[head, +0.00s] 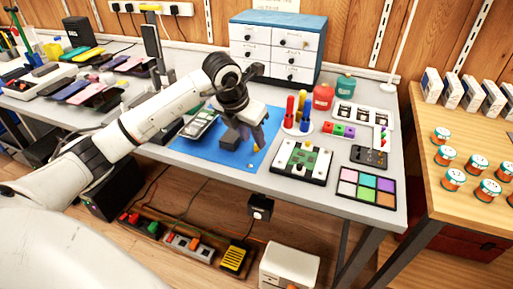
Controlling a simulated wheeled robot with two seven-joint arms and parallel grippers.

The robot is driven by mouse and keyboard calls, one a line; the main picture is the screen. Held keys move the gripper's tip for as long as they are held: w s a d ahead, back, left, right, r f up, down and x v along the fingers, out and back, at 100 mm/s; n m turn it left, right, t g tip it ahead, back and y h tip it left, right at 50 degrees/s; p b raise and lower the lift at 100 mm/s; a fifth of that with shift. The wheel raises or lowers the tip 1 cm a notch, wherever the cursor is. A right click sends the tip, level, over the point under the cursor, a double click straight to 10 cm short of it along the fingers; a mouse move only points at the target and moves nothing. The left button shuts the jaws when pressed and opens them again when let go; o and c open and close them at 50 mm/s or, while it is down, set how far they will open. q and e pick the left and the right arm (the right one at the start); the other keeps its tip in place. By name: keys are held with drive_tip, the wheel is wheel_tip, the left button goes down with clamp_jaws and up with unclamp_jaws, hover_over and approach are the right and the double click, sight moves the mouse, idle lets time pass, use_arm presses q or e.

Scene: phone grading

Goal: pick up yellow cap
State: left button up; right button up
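My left gripper (252,140) points down over the blue mat (212,150) on the grey workbench. A small yellow piece (256,148), possibly the yellow cap, shows right at its fingertips. I cannot tell whether the fingers touch it or are closed on it. A dark grey block (230,138) is beside the fingers on the left. My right gripper is not in view.
A green circuit board in a white fixture (301,163) stands right of the mat. Behind it is a round holder (298,127) with red, blue and yellow tools. A tilted device (199,123) stands left of the gripper. A drawer cabinet (277,50) is at the back.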

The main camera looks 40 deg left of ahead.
use_arm(q)
drive_tip(key=shift+x, duration=1.35)
drive_tip(key=shift+d, duration=0.1)
clamp_jaws()
